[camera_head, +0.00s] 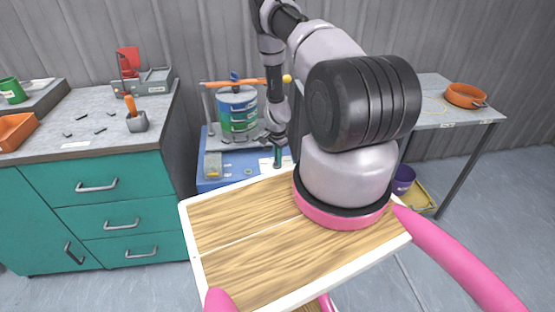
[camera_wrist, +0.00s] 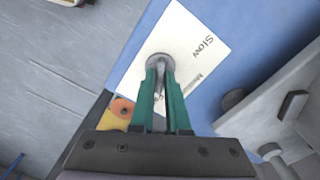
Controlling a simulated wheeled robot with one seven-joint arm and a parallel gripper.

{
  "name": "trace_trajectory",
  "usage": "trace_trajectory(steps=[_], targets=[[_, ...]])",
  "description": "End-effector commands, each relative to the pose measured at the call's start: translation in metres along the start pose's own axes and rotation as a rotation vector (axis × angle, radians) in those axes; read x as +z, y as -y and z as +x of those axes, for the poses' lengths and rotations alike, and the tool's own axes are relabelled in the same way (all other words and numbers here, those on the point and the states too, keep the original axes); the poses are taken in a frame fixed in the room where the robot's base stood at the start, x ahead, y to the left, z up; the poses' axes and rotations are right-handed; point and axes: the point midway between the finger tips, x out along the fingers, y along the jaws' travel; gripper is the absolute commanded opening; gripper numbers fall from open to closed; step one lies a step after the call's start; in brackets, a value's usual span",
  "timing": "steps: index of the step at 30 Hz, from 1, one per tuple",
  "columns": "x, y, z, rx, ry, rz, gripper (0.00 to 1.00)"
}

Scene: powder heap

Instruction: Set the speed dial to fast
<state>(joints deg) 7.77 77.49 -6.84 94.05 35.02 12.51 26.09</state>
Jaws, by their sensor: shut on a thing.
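The speed dial (camera_wrist: 160,66) is a small grey round piece with a narrow grip, on a white card in the wrist view. The card (camera_wrist: 190,25) reads "Slow" to the right of the dial, with a smaller, partly hidden word below. No "fast" mark can be read. My gripper (camera_wrist: 161,64) has two teal fingers closed on either side of the dial's grip. In the head view my gripper (camera_head: 277,158) points down at the card (camera_head: 266,166) on the blue bench. The dial is too small there to make out.
A clear drum with green and blue bands (camera_head: 239,112) stands just behind on the blue bench (camera_head: 212,183), under an orange bar (camera_head: 250,83). A grey block (camera_head: 212,165) sits left. A teal cabinet (camera_head: 95,185) stands left, a grey table (camera_head: 435,120) right.

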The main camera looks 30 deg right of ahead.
Motion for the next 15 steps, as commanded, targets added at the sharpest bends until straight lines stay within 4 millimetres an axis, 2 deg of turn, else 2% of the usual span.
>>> trace_trajectory(steps=[14, 15], targets=[[-0.0007, 0.0008, -0.0008, -0.002, -0.001, 0.015, 0.00], [-0.0006, 0.0008, -0.0008, -0.002, -0.001, 0.015, 0.21]])
